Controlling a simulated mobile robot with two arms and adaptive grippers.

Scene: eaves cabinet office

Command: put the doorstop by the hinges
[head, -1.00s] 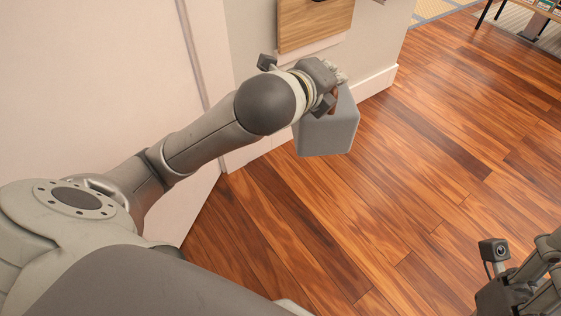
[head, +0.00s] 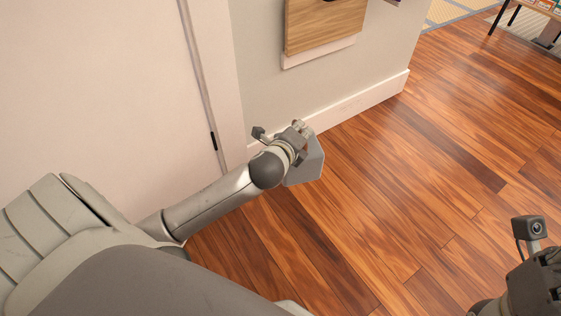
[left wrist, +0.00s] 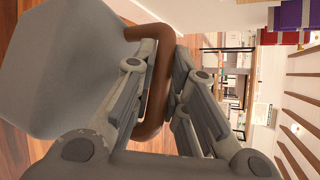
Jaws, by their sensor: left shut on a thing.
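The doorstop (head: 307,168) is a grey block with a brown loop handle (left wrist: 142,33). My left gripper (head: 302,146) is shut on the handle, and the block hangs beside the fingers. The block fills the upper left of the left wrist view (left wrist: 60,75). In the head view it is over the wood floor, near the wall; I cannot tell whether it touches the floor. A dark hinge (head: 213,141) shows on the edge of the pale door (head: 100,90), left of the gripper. My right gripper (head: 540,285) is partly in view at lower right; its fingers are unclear.
A white baseboard (head: 365,103) runs along the wall behind the gripper. A wooden wall unit (head: 320,25) hangs above it. The wood floor (head: 420,190) to the right is clear. A table (head: 545,20) stands far off at the top right.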

